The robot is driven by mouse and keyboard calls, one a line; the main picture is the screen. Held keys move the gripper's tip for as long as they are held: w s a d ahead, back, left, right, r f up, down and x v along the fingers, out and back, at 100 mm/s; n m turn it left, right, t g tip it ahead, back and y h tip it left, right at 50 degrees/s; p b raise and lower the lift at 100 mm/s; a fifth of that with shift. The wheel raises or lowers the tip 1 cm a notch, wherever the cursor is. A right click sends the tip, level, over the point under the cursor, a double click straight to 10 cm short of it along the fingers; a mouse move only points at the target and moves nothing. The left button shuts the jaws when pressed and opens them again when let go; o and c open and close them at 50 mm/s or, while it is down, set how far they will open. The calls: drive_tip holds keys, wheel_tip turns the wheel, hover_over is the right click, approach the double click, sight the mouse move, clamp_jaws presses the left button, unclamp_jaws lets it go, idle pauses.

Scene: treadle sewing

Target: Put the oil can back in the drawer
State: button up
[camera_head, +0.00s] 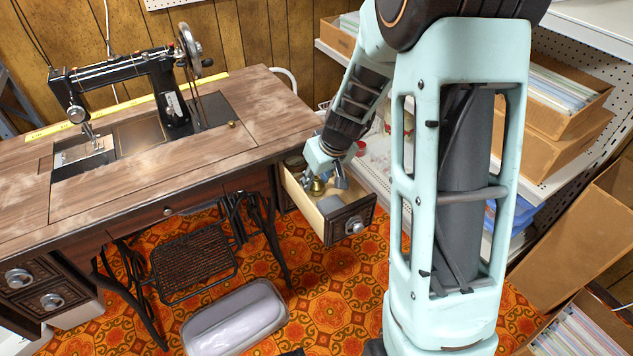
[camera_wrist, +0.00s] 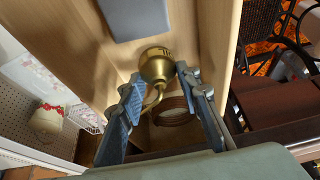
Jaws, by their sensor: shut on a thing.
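The brass oil can (camera_head: 317,187) is between the fingers of my gripper (camera_head: 328,178), at the open drawer (camera_head: 335,222) on the right side of the sewing table. In the wrist view the two blue-grey fingers (camera_wrist: 162,92) are shut on the oil can (camera_wrist: 157,66), one on each side. Its rounded body and thin curved spout show. The can is between the pale wooden side walls of the drawer (camera_wrist: 218,45). I cannot tell whether it touches the drawer floor.
A grey block (camera_wrist: 135,18) lies in the drawer, and a round brown item (camera_wrist: 172,112) lies deeper inside. The sewing machine (camera_head: 125,85) stands on the tabletop. Shelves with cardboard boxes (camera_head: 565,100) are at the right. A grey tub (camera_head: 236,318) is on the patterned floor.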

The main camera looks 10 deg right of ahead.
drive_tip(key=shift+f, duration=0.15)
drive_tip(key=o, duration=1.2)
drive_tip(key=shift+c, duration=0.2)
drive_tip(key=shift+r, duration=0.3)
drive_tip(key=p+v, duration=0.3)
drive_tip(key=v, duration=0.9)
drive_tip(key=shift+p, duration=0.3)
